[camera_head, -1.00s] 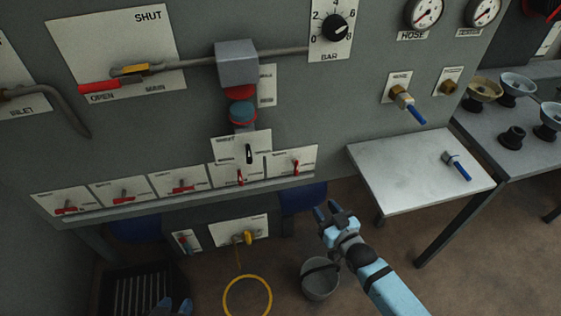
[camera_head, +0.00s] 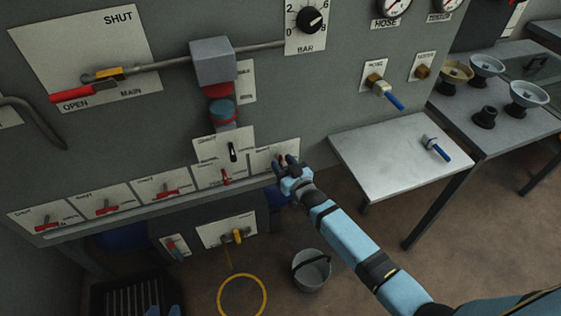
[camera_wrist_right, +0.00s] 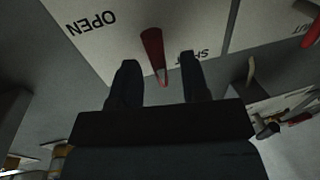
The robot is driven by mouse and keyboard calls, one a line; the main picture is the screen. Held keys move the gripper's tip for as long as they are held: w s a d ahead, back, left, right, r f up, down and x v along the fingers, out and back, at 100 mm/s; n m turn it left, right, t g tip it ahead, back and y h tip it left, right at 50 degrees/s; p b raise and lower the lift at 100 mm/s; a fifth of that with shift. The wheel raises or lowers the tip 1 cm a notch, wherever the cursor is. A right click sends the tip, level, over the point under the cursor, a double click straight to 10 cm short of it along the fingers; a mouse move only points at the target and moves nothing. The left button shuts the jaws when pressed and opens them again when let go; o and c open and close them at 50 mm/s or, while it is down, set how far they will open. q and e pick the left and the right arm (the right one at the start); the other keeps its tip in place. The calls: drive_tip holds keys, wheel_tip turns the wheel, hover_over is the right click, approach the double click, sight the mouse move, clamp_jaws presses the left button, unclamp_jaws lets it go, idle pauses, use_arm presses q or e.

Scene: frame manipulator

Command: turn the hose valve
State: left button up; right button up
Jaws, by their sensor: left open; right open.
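My right gripper (camera_head: 285,161) is open at the rightmost plate of the lower lever row. In the right wrist view, a red lever (camera_wrist_right: 152,48) lies between the spread fingers, pointing toward the gripper, with no clear contact. Its plate (camera_wrist_right: 105,42) reads OPEN at the left and SHUT at the right, partly behind a finger. In the head view the gripper hides most of this lever, and I cannot read the valve's name. A brass tap with a blue handle (camera_head: 391,100) sits higher on the panel, its small label hard to read. My left gripper (camera_head: 163,311) barely shows at the bottom edge.
Other red levers (camera_head: 168,191) line the row to the left. A black lever (camera_head: 232,152) is just above. A metal shelf (camera_head: 380,165) with a loose blue-handled part (camera_head: 436,148) stands right. A bucket (camera_head: 312,272) and yellow hoop (camera_head: 242,296) are below.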

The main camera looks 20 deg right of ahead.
drive_tip(key=shift+x, duration=0.8)
clamp_jaws()
